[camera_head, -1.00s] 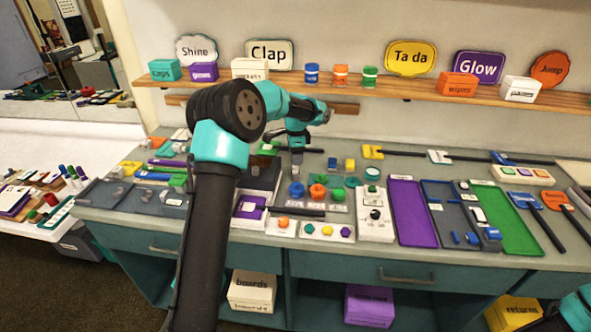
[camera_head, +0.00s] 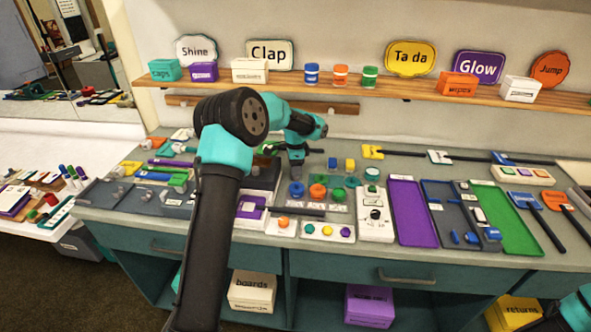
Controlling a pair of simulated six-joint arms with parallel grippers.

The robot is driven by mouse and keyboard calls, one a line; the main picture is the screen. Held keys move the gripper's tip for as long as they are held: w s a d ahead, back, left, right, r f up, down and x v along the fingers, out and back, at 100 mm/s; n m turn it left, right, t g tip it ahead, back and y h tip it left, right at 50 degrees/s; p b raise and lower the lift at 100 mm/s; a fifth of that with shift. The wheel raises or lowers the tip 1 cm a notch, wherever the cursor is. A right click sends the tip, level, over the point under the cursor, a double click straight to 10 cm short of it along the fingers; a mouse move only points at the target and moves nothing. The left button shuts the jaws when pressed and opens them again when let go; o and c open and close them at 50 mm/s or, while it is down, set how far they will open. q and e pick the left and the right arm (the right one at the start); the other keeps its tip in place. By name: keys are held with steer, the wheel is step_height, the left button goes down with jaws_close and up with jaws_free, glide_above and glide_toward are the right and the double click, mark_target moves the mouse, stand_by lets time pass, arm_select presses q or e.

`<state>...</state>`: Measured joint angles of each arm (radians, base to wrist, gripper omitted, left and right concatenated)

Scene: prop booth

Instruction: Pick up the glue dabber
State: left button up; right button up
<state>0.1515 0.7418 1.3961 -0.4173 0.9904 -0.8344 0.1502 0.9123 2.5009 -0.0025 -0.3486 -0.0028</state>
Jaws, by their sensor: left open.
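My left gripper (camera_head: 297,173) is over the back middle of the counter, behind the row of round coloured pieces; it is small and partly dark here. It is open, and I see nothing held in it. I cannot tell which of the small items is the glue dabber; it may be hidden behind my left arm or too small to make out. A blue block (camera_head: 332,163) and a yellow block (camera_head: 350,165) stand just right of the gripper. My right gripper is not in view.
A white dial box (camera_head: 375,214), a purple tray (camera_head: 412,212) and a green tray (camera_head: 508,218) lie to the right. A wooden shelf (camera_head: 420,92) with boxes and jars runs above.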

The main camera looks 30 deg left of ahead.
arm_select(q)
steer(key=shift+c, duration=0.2)
steer(key=c, duration=1)
steer(key=shift+r, duration=0.15)
step_height(320, 180, up, 10)
steer(key=shift+f, duration=0.15)
stand_by(0.6)
